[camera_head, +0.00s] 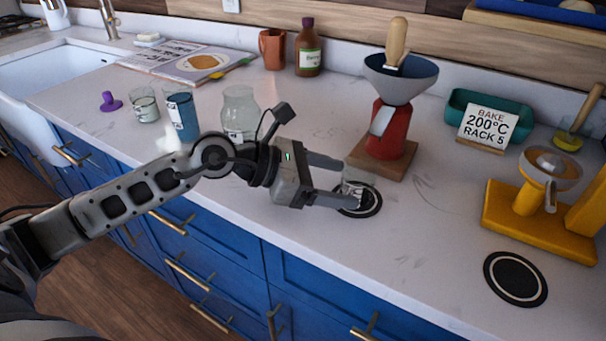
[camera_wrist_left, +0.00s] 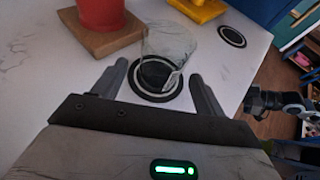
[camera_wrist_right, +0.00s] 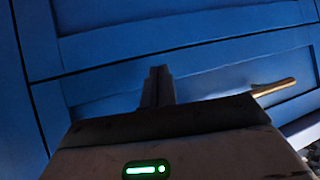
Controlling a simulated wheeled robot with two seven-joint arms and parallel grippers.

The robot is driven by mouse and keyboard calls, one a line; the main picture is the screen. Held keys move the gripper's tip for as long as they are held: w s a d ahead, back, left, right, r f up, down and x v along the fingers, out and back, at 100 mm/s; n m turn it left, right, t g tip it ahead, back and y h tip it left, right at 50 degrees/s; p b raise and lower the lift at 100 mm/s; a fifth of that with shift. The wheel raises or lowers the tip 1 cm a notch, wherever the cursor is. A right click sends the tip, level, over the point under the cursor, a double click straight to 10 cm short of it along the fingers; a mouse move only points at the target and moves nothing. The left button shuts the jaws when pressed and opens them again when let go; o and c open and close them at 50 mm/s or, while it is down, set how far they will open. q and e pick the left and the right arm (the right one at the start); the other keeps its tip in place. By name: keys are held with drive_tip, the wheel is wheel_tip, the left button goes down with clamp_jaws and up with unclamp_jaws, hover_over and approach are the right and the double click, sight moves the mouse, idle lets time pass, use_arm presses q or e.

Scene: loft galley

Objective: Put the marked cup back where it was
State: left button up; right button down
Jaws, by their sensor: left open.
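A clear glass cup (camera_wrist_left: 170,45) stands upright on a black round mat with a pale ring (camera_wrist_left: 150,94). In the head view the cup (camera_head: 359,190) is partly hidden by my left gripper (camera_head: 346,184). The gripper is open, with one finger on each side of the cup; in the left wrist view, gaps show between the fingers and the glass. I cannot make out a mark on the cup. A second black ringed mat (camera_head: 515,278) lies empty at the front right. My right gripper (camera_wrist_right: 158,86) shows only in its wrist view, shut and empty before blue drawers.
A red grinder with a grey funnel (camera_head: 390,115) stands on a wooden base just behind the cup. A yellow machine (camera_head: 535,205) is at the right. A glass jar (camera_head: 240,110), a blue glass (camera_head: 182,115) and a clear glass (camera_head: 145,105) stand left.

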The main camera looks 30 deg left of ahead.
use_arm(q)
drive_tip(key=b+v, duration=0.1)
drive_tip(key=v, duration=0.4)
drive_tip(key=shift+s+a+f, duration=0.15)
drive_tip(key=shift+a, duration=0.05)
drive_tip(key=shift+r+v, duration=0.2)
drive_tip(key=shift+v, duration=0.85)
